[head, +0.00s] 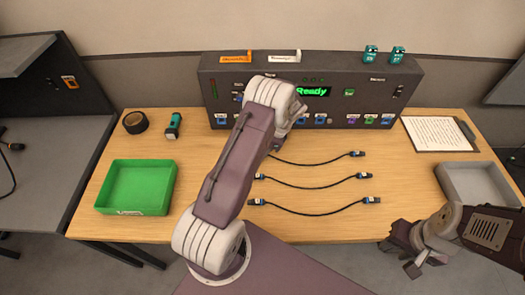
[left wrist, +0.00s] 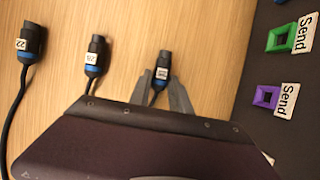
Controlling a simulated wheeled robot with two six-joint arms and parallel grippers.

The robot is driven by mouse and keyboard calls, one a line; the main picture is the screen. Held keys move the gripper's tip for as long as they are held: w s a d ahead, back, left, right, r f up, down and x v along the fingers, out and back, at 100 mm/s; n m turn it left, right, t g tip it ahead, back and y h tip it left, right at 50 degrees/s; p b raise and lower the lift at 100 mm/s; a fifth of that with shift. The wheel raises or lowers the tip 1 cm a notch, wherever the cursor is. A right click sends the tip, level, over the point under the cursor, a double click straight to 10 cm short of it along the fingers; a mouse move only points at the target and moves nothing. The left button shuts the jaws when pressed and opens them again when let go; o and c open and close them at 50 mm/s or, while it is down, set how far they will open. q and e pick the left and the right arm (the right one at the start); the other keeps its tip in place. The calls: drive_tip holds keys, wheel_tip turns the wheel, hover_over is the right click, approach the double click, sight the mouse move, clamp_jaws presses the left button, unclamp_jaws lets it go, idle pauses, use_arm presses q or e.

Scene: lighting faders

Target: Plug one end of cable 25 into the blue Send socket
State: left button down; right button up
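Three black cables with blue-collared, labelled plugs lie on the wooden table. Their right ends (head: 357,154) (head: 363,175) (head: 371,200) are free. In the left wrist view the left-end plugs are one marked 22 (left wrist: 33,42), a middle one (left wrist: 95,55) that seems to read 25 or 28, and a third (left wrist: 161,72) with an unreadable label. My left gripper (left wrist: 160,82) is open, its fingers either side of the third plug; my arm hides it in the head view. Blue sockets (head: 320,119) line the console's lower front. My right gripper (head: 399,257) looks open and empty.
The console (head: 395,85) shows "Ready"; green (left wrist: 292,35) and purple (left wrist: 267,97) Send sockets are close in the left wrist view. A green tray (head: 135,211), tape roll (head: 135,122), clipboard (head: 437,134) and grey tray (head: 480,200) stand at the sides.

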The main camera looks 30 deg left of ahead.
use_arm(q)
drive_tip(key=shift+r+p, duration=2.3)
drive_tip(key=shift+r, duration=0.3)
drive_tip(key=shift+f, duration=0.1)
